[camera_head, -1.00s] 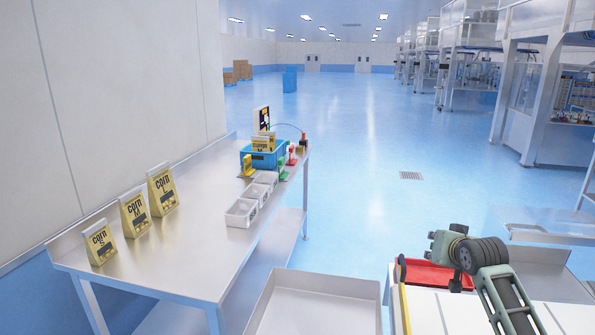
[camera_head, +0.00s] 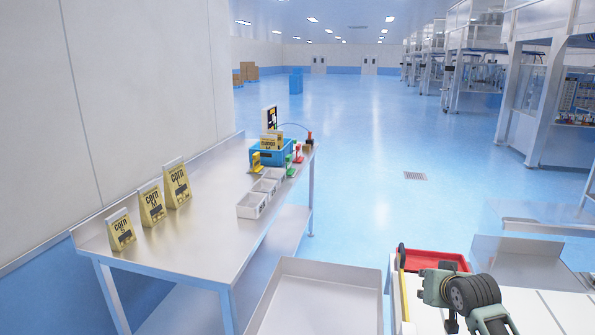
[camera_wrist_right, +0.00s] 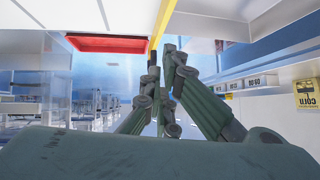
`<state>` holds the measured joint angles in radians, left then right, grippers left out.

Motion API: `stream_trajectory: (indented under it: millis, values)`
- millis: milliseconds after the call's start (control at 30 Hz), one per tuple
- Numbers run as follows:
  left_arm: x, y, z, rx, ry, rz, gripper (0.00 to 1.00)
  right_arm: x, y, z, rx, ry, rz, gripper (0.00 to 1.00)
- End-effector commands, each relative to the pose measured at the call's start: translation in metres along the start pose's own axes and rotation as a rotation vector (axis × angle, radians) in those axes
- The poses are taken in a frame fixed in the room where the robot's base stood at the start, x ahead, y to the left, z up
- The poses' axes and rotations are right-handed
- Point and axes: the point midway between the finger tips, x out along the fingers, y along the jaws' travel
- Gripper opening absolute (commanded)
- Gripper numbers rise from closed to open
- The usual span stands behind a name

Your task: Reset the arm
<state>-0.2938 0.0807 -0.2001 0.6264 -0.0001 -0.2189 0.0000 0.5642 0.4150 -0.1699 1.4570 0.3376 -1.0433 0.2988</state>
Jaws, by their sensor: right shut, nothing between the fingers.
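My right arm comes in at the bottom right of the head view, with its dark ribbed joint and green links beside the red tray (camera_head: 433,261). Its gripper is mostly hidden there behind the arm and the frame edge. In the right wrist view my right gripper (camera_wrist_right: 163,70) shows its green jointed fingers drawn together, with nothing held. My left gripper is not in view.
Three yellow corn pouches, small (camera_head: 121,230), middle (camera_head: 151,203) and large (camera_head: 177,184), stand on the steel table (camera_head: 205,235). A blue bin (camera_head: 258,153) and white trays (camera_head: 251,206) sit farther back. An empty metal tray (camera_head: 318,305) is at bottom centre.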

Motion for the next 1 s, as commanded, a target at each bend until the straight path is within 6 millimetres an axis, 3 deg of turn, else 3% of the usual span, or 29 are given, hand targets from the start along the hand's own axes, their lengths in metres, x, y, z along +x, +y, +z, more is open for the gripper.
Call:
stream_trajectory:
  millis: [267, 367, 500, 600, 800, 1000]
  values:
    - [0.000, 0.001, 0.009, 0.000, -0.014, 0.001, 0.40, -0.020, -0.034, 0.119, -0.114, -0.143, -0.025, 0.00]
    - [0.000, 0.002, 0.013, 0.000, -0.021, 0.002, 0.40, -0.045, -0.049, 0.183, -0.170, -0.222, -0.040, 0.00]
    - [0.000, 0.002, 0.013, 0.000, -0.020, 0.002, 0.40, -0.098, -0.064, 0.268, -0.236, -0.336, -0.056, 0.00]
    - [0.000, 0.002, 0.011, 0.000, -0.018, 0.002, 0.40, -0.137, -0.067, 0.312, -0.268, -0.404, -0.060, 0.00]
    - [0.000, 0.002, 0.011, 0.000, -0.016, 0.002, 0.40, -0.195, -0.068, 0.359, -0.297, -0.493, -0.061, 0.00]
    - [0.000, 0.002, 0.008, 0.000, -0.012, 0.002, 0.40, -0.238, -0.065, 0.386, -0.310, -0.558, -0.057, 0.00]
